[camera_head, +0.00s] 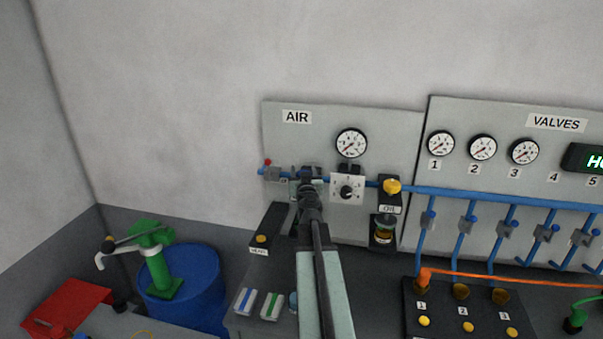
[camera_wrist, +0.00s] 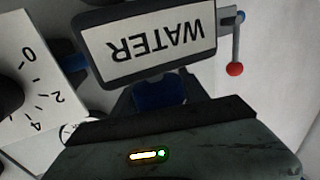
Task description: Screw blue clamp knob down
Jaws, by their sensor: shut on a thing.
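The blue clamp knob (camera_wrist: 160,94) shows in the wrist view between the dark jaws, close against a unit with an upside-down WATER label (camera_wrist: 160,43). My gripper (camera_head: 310,182) is shut on this knob. In the head view the gripper is at the blue air pipe, left of the white dial plate (camera_head: 347,189), and it hides the knob and most of the WATER unit. The knob's lower part is covered by the gripper body in the wrist view, so how far down it sits cannot be told.
A red-tipped lever (camera_wrist: 235,68) is close beside the WATER unit. To the right stands the OIL unit with a yellow knob (camera_head: 391,186). A round gauge (camera_head: 351,143) is above. A blue barrel (camera_head: 197,284) with a green pump (camera_head: 158,262) is at lower left.

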